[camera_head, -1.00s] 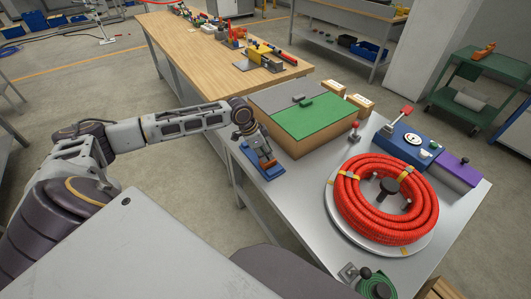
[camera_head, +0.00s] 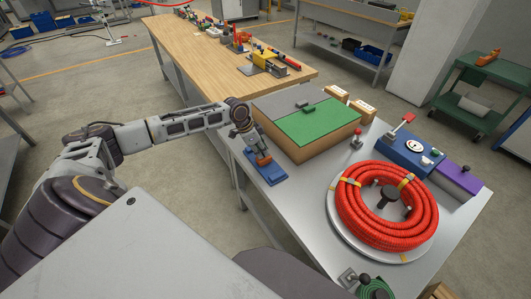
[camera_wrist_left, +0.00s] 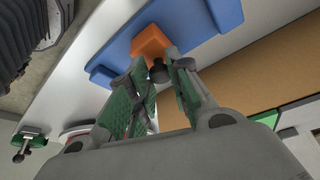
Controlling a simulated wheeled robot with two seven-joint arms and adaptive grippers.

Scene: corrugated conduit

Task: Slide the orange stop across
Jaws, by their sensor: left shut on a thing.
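The orange stop (camera_head: 264,161) sits on a blue base (camera_head: 275,176) near the table's left edge. In the wrist view the orange stop (camera_wrist_left: 151,44) stands on the blue base (camera_wrist_left: 214,17), with a dark round knob (camera_wrist_left: 158,72) on its near side. My left gripper (camera_head: 257,150) reaches down over the base from the left. In the wrist view its green-padded fingers (camera_wrist_left: 159,80) close in around the knob, just in front of the orange block. The fingers partly hide the knob. My right gripper is in neither view.
A large box with a green and grey top (camera_head: 310,122) stands close behind the base. A coil of red corrugated conduit (camera_head: 388,225) lies to the right on a round plate. A blue box with a red lever (camera_head: 405,150) is behind it.

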